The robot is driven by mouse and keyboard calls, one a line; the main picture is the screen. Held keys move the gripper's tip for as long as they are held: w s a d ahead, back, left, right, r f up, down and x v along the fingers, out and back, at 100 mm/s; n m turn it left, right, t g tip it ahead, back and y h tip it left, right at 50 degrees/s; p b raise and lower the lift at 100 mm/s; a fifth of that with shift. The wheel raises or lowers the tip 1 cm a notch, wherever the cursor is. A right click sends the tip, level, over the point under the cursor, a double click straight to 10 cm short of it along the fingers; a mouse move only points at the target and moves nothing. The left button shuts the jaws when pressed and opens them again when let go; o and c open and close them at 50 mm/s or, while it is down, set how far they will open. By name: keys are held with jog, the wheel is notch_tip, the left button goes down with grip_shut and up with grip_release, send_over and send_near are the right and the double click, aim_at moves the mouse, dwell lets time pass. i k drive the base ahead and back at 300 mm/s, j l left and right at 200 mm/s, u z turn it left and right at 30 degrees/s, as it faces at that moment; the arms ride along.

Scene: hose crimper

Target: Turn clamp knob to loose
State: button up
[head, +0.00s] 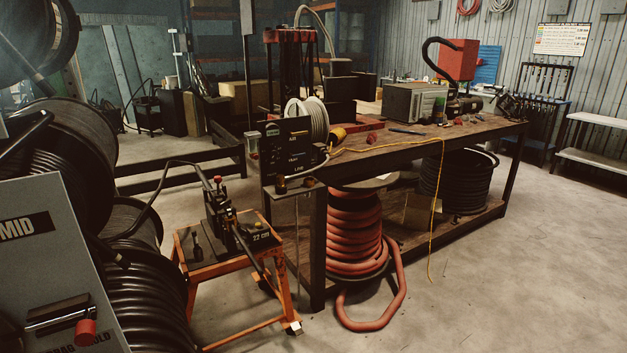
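No knob in the head view carries a readable clamp label, so I cannot tell which one is the clamp knob. A small dark hand machine (222,212) with a red knob (217,179) on top stands on an orange stand (212,262), left of centre. A dark hose or cable arches to it from the left. At the lower left, a grey panel (45,240) marked "MID" bears a metal bar handle with a red end (86,332), beside partly cut-off lettering. The knob's setting cannot be read. My gripper is not in view.
A long workbench (380,153) bears a black control box (288,150), a white hose coil and a grey appliance (414,101). A red hose (354,235) spills onto the floor beneath. Large black hose reels (135,270) crowd the left. Concrete floor (520,260) is clear at right.

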aim_at(225, 205)
jog(key=i+l+u, duration=0.1)
jog(key=i, duration=0.35)
jog(key=i+l+u, duration=0.1)
jog(key=i, duration=0.4)
jog(key=i+l+u, duration=0.1)
jog(key=i+l, duration=0.2)
jog(key=i, duration=0.15)
jog(key=i+l+u, duration=0.1)
jog(key=i+l, duration=0.15)
jog(key=i, duration=0.2)
jog(key=i+u, duration=0.25)
jog(key=u, duration=0.2)
jog(key=i+u, duration=0.3)
jog(key=u, duration=0.15)
jog(key=i+l+u, duration=0.1)
jog(key=i+u, duration=0.2)
jog(key=u, duration=0.15)
jog(key=i+l+u, duration=0.2)
jog(key=u, duration=0.3)
jog(key=i+l+u, duration=0.2)
jog(key=u, duration=0.25)
jog(key=l, duration=0.1)
